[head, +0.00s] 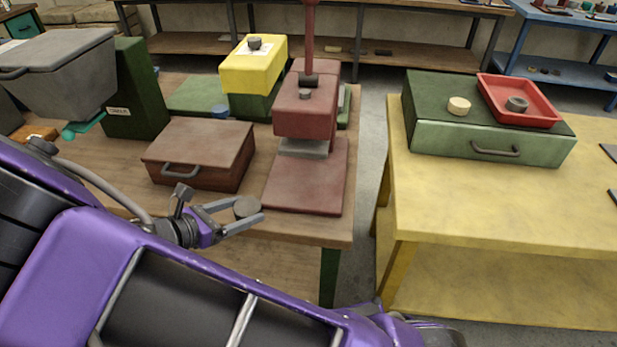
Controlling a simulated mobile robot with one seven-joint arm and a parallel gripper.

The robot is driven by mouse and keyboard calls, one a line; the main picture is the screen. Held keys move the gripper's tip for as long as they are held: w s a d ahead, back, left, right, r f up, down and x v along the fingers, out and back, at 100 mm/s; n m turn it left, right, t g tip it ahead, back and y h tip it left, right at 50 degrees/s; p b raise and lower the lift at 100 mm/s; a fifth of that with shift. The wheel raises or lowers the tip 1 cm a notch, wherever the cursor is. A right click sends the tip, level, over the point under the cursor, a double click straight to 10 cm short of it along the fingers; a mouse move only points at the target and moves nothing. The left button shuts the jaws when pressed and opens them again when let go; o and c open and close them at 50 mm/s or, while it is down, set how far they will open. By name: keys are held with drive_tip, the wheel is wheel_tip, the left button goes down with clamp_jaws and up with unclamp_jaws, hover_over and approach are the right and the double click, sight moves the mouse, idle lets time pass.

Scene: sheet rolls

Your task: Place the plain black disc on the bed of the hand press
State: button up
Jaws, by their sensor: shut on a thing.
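My gripper (256,209) is shut on a dark disc (245,207), which sits between its two grey fingers. The disc looks plain and dark grey to black. The gripper is above the front part of the brown table, just left of the hand press. The dark red hand press (304,115) stands at the table's right end, with a red upright lever and a grey block under its head. Its flat bed (307,187) reaches forward and its front part is bare. The disc is apart from the bed in the picture; its height is hard to tell.
A brown-red box with a handle (198,150) stands left of the press. A yellow-topped box (251,75) stands behind. On the yellow table (470,205) at right, a green drawer box (430,103) bears a pale disc (459,106) and a red tray (487,91) with a dark ring-like piece (517,103).

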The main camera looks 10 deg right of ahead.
drive_tip(key=b, duration=0.2)
hover_over(300, 188)
drive_tip(key=shift+s+a, duration=0.3)
drive_tip(key=shift+a, duration=0.1)
drive_tip(key=f, duration=0.2)
drive_tip(key=d+f+b, duration=0.1)
drive_tip(key=shift+w, duration=0.3)
drive_tip(key=shift+f, duration=0.25)
drive_tip(key=shift+f, duration=0.15)
drive_tip(key=o, duration=1.3)
drive_tip(key=shift+o, duration=0.2)
